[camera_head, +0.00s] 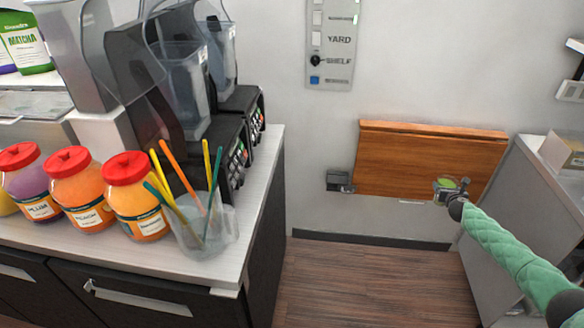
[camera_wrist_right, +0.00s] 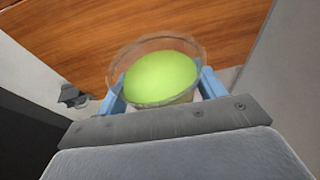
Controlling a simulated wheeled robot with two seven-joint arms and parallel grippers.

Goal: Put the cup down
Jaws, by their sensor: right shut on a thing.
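A clear cup with a light green filling (camera_wrist_right: 160,78) sits between the two blue fingers of my right gripper (camera_wrist_right: 163,90) in the right wrist view. The gripper is shut on the cup. In the head view my right arm, in a green quilted sleeve, comes in from the lower right. My right gripper (camera_head: 450,190) and the cup (camera_head: 447,184) show small there, in front of the lower right part of a wooden wall panel (camera_head: 425,155). My left gripper is in neither view.
A counter (camera_head: 262,185) on the left holds blenders (camera_head: 185,95), jars with red lids (camera_head: 135,195) and a clear container of coloured straws (camera_head: 208,232). A grey cabinet (camera_head: 535,190) with a box (camera_head: 565,152) stands at the right. Wooden floor (camera_head: 350,285) lies open between them.

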